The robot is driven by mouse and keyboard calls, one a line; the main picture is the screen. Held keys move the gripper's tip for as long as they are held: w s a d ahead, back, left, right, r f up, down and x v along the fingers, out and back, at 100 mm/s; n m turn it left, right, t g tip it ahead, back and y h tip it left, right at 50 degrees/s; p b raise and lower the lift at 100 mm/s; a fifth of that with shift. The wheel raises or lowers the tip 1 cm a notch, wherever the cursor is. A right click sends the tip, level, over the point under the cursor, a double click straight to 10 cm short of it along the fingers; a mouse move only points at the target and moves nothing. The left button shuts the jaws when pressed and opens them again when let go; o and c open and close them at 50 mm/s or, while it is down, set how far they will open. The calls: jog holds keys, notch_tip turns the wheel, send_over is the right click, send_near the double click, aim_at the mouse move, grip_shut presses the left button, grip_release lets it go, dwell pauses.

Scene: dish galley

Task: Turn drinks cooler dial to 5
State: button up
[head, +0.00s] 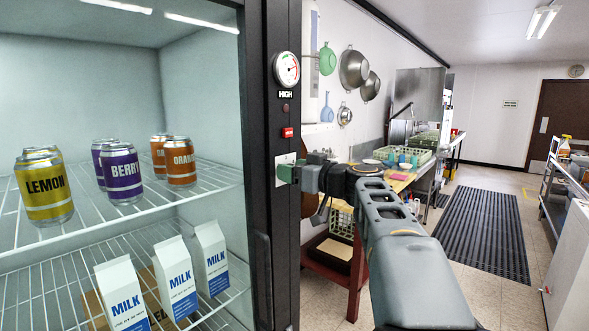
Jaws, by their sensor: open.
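The drinks cooler (254,120) stands at the left with its lit interior in view. On its black right-hand frame is a white plate (279,159), which seems to be the dial's backing. My gripper (290,174) reaches in from the right and is right at this plate, covering most of it. The gripper is open. The dial itself and its numbers are hidden or too small to read, and I cannot tell whether the jaws are around the dial or touching it. Above, a round gauge (287,69) has the word HIGH under it.
A lit red switch (288,133) sits just above the plate. The cooler shelves hold cans such as a lemon can (44,188) and milk cartons (174,279). A counter with a green rack (405,158) stands behind my arm. A black floor mat (485,232) lies to the right.

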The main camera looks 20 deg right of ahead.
jog(key=shift+c, duration=0.3)
jog(key=c, duration=0.8)
jog(key=shift+f+m+b, duration=0.1)
jog(key=shift+m+b, duration=0.2)
jog(key=shift+b, duration=0.05)
jog(key=shift+w+d+f+m+b, duration=0.1)
jog(key=shift+m+b, duration=0.15)
jog(key=shift+m, duration=5.55)
jog(key=shift+d+m+b, duration=0.1)
jog(key=shift+m+b, duration=0.15)
jog(key=shift+m, duration=5.55)
